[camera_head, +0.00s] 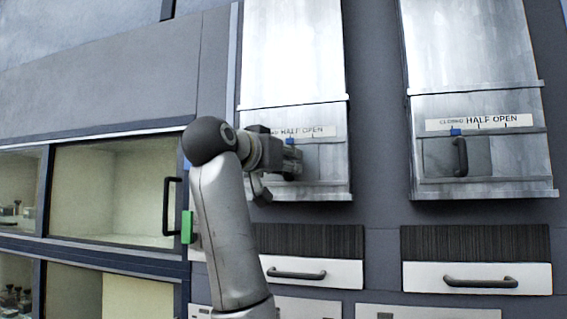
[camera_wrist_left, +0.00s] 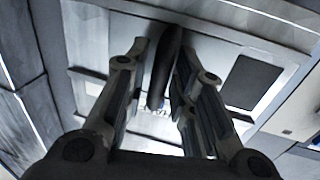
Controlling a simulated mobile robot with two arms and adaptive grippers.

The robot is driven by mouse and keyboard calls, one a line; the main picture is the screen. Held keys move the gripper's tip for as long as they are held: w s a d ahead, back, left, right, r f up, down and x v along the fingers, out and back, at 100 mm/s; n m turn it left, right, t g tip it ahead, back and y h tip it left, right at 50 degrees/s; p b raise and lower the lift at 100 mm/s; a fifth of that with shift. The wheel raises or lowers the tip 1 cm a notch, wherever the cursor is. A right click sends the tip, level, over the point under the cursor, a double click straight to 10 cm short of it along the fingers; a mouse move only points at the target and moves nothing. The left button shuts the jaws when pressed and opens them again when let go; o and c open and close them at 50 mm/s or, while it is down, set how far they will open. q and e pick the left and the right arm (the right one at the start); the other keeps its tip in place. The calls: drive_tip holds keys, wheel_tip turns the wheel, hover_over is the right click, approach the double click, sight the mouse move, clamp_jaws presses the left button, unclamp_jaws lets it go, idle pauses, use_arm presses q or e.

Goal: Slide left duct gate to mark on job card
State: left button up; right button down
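The left duct gate (camera_head: 325,160) is a grey metal panel at the foot of the left duct, with a scale strip (camera_head: 318,131) above it reading HALF and OPEN. A small blue pointer (camera_head: 290,140) shows below the word HALF. My left gripper (camera_head: 290,172) is at the gate and covers its handle and the strip's left end. In the left wrist view, the dark handle (camera_wrist_left: 166,72) stands between the two fingers of my left gripper (camera_wrist_left: 161,48). A gap shows beside the left finger; the right finger is very close or touching. No job card is visible.
The right duct gate (camera_head: 505,160) has its own handle (camera_head: 460,157) and a blue pointer (camera_head: 456,132) near CLOSED. White drawers (camera_head: 500,276) with dark pulls lie below. A glass-fronted cabinet (camera_head: 110,190) with a dark handle (camera_head: 170,205) stands at the left.

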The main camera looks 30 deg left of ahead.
use_arm(q)
drive_tip(key=shift+o, duration=0.4)
drive_tip(key=s, duration=1.2)
drive_tip(key=shift+d, duration=0.2)
